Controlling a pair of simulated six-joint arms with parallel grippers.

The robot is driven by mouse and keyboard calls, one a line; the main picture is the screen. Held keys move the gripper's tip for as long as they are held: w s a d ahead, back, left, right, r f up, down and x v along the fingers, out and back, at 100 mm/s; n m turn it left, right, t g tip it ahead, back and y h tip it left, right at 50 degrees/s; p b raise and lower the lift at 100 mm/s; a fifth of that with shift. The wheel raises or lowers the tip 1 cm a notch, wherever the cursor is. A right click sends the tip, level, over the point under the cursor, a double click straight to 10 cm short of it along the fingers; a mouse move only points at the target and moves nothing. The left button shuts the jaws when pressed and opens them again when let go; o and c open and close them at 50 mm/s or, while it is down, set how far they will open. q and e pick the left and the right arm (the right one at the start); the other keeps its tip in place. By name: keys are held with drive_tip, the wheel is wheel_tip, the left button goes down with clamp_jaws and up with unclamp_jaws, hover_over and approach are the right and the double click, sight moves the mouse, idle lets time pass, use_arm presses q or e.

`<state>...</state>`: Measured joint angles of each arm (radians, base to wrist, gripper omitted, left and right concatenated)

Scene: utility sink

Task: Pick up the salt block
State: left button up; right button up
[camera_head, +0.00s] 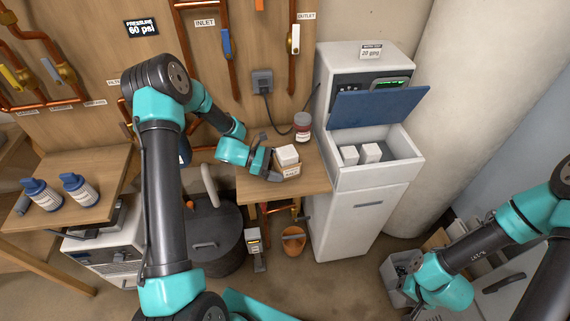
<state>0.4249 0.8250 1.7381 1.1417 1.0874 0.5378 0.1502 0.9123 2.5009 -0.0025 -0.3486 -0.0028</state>
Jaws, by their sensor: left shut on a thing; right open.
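A white salt block (286,154) sits at the top of a small tan carton (289,171) on the wooden shelf. My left gripper (272,163) reaches in from the left, at the carton's left side, and is shut on the salt block. Whether the block is clear of the carton cannot be told. Two more white salt blocks (349,154) (370,152) lie in the open bin of the white softener cabinet (351,210). My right gripper (420,299) is low at the bottom right, open, beside a grey crate; its fingers are hard to make out.
The softener's blue lid (378,106) stands open. Copper pipes and a black socket (263,82) are on the back wall. A dark round tank (216,240) and an orange bucket (293,241) are on the floor.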

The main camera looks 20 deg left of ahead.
drive_tip(key=o, duration=0.5)
drive_tip(key=w+a+r+t, duration=0.1)
drive_tip(key=w+a+r, duration=0.3)
drive_tip(key=w, duration=0.4)
drive_tip(key=w+a+r, duration=0.3)
drive_tip(key=w, duration=0.5)
drive_tip(key=w+a+r+y, duration=0.1)
drive_tip(key=w+a+r, duration=0.7)
drive_tip(key=a+r, duration=0.3)
drive_tip(key=a+r+n+h, duration=0.1)
drive_tip(key=a+r+n, duration=0.2)
drive_tip(key=a, duration=0.6)
drive_tip(key=s+a+r+n+g+h, duration=0.1)
drive_tip(key=a+r+n+h, duration=0.1)
drive_tip(key=a+r+n, duration=0.2)
drive_tip(key=a+r+n+h, duration=0.1)
drive_tip(key=a+r+n, duration=0.2)
drive_tip(key=a+r, duration=0.5)
drive_tip(key=a, duration=0.8)
drive_tip(key=shift+s+a+n+g+h, duration=0.2)
drive_tip(key=shift+s+n+g+h, duration=0.1)
drive_tip(key=shift+g+h, duration=0.1)
drive_tip(key=shift+f, duration=0.15)
